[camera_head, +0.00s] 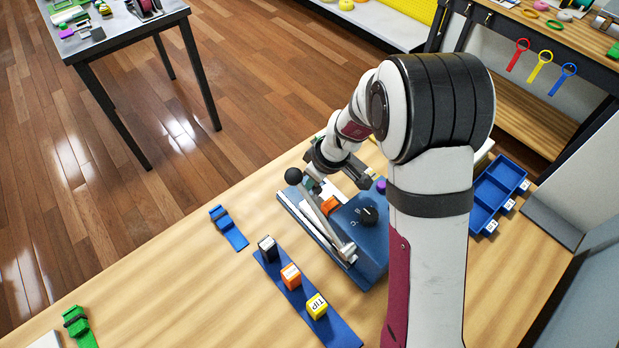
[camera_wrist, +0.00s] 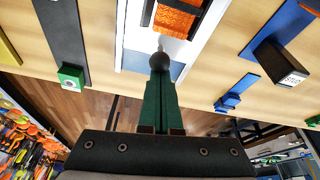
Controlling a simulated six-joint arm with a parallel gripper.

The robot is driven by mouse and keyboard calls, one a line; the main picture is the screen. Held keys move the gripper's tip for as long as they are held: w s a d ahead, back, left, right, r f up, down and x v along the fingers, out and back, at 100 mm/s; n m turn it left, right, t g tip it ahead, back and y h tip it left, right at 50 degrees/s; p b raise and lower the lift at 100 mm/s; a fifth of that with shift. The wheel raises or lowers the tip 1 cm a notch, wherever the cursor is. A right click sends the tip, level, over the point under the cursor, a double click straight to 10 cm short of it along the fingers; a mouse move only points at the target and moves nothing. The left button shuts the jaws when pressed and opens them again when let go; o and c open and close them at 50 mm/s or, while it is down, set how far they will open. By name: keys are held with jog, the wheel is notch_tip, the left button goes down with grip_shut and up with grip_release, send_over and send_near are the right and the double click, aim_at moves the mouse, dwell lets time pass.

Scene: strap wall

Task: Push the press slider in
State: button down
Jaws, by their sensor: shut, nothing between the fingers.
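The press (camera_head: 372,238) is a blue body with a black dial on the wooden bench. An orange block (camera_head: 330,204) sits in its pale track, and it also shows at the top of the wrist view (camera_wrist: 176,18). I cannot tell for sure whether this block is the press slider. A metal lever with a black ball knob (camera_head: 293,176) rises at the press's left end. My gripper (camera_wrist: 160,78) is shut and empty, its dark green fingers in line with the ball knob (camera_wrist: 159,61). Whether they touch is unclear. In the head view my wrist partly hides the fingers.
A blue strip (camera_head: 334,331) with black, orange and yellow cubes lies in front of the press. A small blue clip (camera_head: 228,228) lies left of it. A blue divided tray (camera_head: 497,190) stands to the right, beyond my arm. The bench's left middle is mostly clear.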

jog(key=shift+s+d+f, duration=0.2)
jog(key=shift+f, duration=0.05)
jog(key=a, duration=0.1)
jog(key=w+a, duration=0.2)
jog(key=shift+w+a+f, duration=0.25)
jog(key=shift+a+f, duration=0.05)
jog(key=v, duration=1)
jog(key=s+d+r+m, duration=0.2)
jog(key=s+m, duration=0.3)
jog(key=s, duration=0.4)
jog(key=s+d+r+m+g, duration=0.1)
jog(key=s+d+r+m, duration=0.2)
jog(key=s, duration=0.7)
jog(key=s+d+r+m+g+h, duration=0.1)
jog(key=s+d+r+m, duration=0.1)
jog(key=s+d+m, duration=0.3)
jog(key=s+m, duration=0.3)
jog(key=s, duration=0.1)
jog(key=shift+s+d+r+m, duration=0.2)
jog(key=shift+s+d+m, duration=0.05)
jog(key=shift+m, duration=0.15)
